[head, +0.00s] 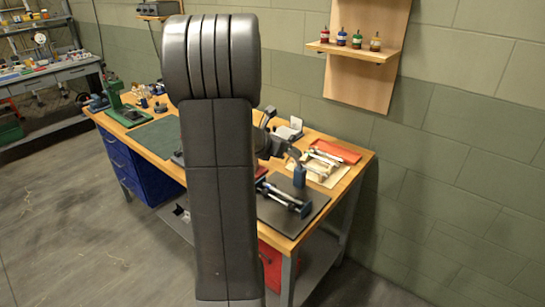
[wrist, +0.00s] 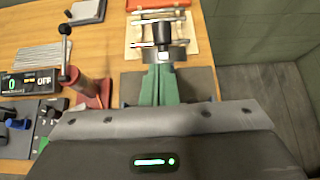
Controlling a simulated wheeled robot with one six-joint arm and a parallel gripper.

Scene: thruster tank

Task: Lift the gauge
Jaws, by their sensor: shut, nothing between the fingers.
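In the wrist view, my gripper (wrist: 160,62) shows as two green fingers reaching forward from a grey plate, close together with nothing held. Just beyond the fingertips is a piece with a dark handle (wrist: 162,32) and a metal collar. It may be the gauge, but I cannot be sure. The fingertips overlap the collar in the picture, and I cannot tell whether they touch it. In the head view, my arm covers the middle of the bench, and I cannot make out the fingers.
In the wrist view, a lever tool with a red base (wrist: 88,90) and a digital display (wrist: 28,82) stand left. Bare floor lies beyond the right edge.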

